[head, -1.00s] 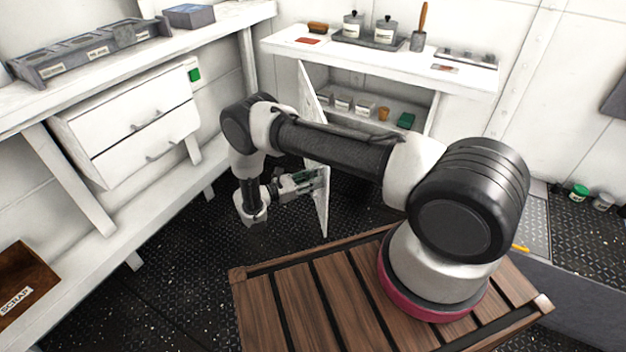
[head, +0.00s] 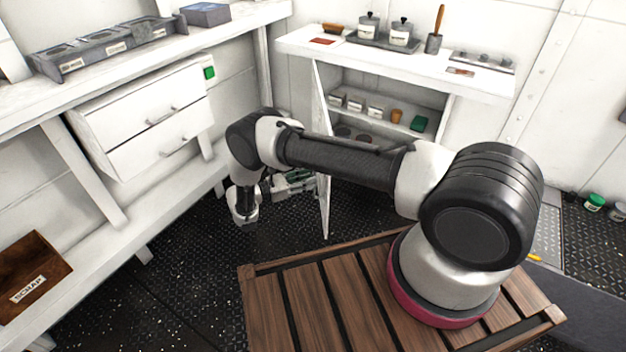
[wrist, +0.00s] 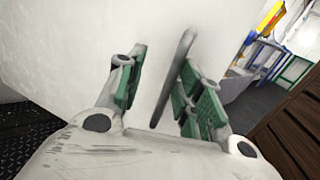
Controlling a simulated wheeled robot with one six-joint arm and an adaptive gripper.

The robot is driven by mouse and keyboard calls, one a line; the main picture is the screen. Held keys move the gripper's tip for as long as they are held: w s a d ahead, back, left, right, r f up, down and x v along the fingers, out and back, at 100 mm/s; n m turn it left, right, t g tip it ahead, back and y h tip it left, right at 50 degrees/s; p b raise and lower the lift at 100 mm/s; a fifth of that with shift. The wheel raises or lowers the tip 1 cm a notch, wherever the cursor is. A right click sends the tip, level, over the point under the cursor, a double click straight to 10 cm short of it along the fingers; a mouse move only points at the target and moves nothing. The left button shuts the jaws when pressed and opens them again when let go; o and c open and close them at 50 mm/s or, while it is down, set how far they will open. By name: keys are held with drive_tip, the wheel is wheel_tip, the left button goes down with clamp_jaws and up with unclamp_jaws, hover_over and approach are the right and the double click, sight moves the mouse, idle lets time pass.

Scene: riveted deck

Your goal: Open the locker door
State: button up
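The locker (head: 300,45) is a white cabinet under a worktop at the back, in the head view. Its white door (head: 323,205) stands open, swung out towards me and seen nearly edge-on. My gripper (head: 294,183) is at the door's left face, partly hidden behind my own arm. In the wrist view the door's face (wrist: 70,50) fills much of the picture. A dark bar handle (wrist: 174,78) lies between the green-padded fingers of my gripper (wrist: 161,66). The fingers are apart, with a gap between the left finger and the handle. Contact on the right is unclear.
Small pots (head: 375,111) and a green box (head: 418,123) sit on the locker's shelf. Canisters (head: 368,25) stand on its top. A white drawer unit (head: 145,120) and bench are at left, with a scrap box (head: 32,275) below.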

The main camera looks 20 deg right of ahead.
drive_tip(key=a, duration=0.1)
drive_tip(key=w+a, duration=0.1)
drive_tip(key=shift+a, duration=0.4)
drive_tip(key=shift+c, duration=0.4)
